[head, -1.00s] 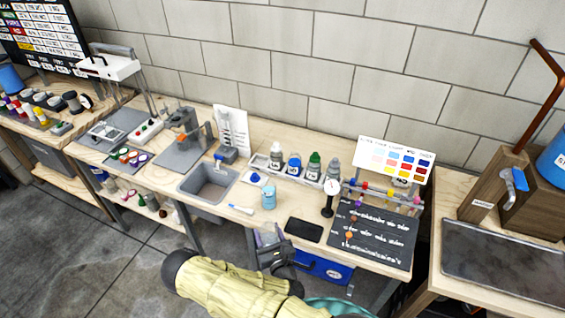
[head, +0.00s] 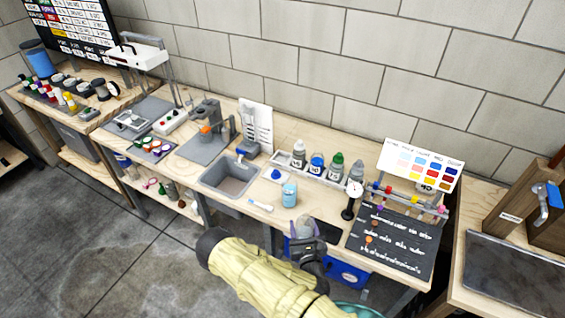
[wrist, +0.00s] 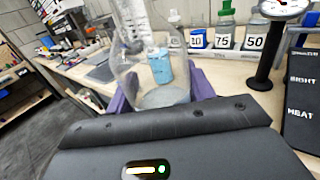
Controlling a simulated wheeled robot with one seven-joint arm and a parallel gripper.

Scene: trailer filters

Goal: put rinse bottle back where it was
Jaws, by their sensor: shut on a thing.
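My gripper (head: 307,246) is shut on a clear, see-through bottle (wrist: 150,30), which I take to be the rinse bottle. In the wrist view the bottle stands roughly upright between my purple fingers (wrist: 160,98), with a little pale content at its bottom. Its top is cut off there. In the head view the held bottle (head: 304,229) shows small and greyish at the front edge of the bench (head: 235,216). I cannot tell its height over the bench. A light blue cup (head: 289,194) stands on the bench beyond it, and shows through the bottle in the wrist view (wrist: 160,68).
A sink (head: 229,177) is left of the cup. Behind are a rack (head: 283,160) of numbered bottles and a blue-topped item (head: 276,175). A dial gauge (head: 351,200), dark board (head: 395,240) and colour chart (head: 422,165) are at right. A brush (head: 260,206) lies near the front edge.

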